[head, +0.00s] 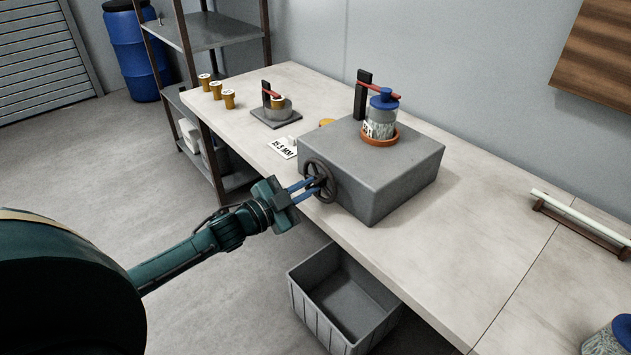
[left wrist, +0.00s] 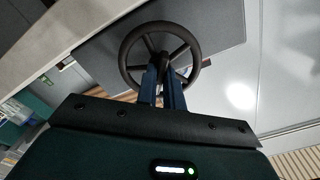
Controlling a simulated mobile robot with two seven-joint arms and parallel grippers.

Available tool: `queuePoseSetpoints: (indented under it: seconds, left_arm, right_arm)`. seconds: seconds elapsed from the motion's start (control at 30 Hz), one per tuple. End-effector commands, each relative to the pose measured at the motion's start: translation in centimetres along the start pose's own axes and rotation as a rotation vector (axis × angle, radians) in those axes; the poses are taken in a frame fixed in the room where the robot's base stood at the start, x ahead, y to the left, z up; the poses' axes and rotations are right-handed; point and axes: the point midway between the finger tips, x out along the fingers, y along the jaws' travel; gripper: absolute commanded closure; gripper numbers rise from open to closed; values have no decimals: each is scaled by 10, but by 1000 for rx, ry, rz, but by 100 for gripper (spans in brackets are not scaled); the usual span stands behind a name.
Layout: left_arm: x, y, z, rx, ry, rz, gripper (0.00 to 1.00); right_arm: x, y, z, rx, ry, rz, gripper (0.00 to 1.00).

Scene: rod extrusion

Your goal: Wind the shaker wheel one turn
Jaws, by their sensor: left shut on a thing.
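The shaker is a grey box (head: 385,180) on the table, with a dark spoked wheel (head: 320,182) on its left side face. A jar with a blue lid (head: 380,118) stands upright in an orange-brown ring on top of the box, under a red arm on a black post. My left gripper (head: 308,187) is shut at the wheel, its blue fingers on the lower part of it. In the left wrist view the wheel (left wrist: 190,42) stands ahead, with the fingertips at its lower spokes. What exactly the fingers grip is partly hidden. My right gripper is not in view.
On the table (head: 480,270) are a small clamp stand (head: 275,112), a "15.5 MM" card (head: 283,148) and orange-and-white jars (head: 216,90). A grey bin (head: 345,295) stands on the floor below the table edge. A pale rod (head: 580,215) lies on a rack at right.

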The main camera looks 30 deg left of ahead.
Motion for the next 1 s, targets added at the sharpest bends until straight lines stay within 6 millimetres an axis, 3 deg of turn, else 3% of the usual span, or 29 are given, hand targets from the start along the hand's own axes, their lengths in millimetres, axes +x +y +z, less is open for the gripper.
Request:
queuePoseSetpoints:
  seconds: [0.2,0.43,0.6,0.87,1.0]
  left_arm:
    - [0,0,0,171,1,-1,100]
    - [0,0,0,190,1,0,100]
    - [0,0,0,348,0,0,100]
    - [0,1,0,374,0,0,100]
    - [0,1,1,520,-1,0,100]
  right_arm:
    - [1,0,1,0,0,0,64]
    - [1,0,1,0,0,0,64]
    - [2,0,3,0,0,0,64]
    - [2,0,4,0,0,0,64]
    - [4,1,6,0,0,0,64]
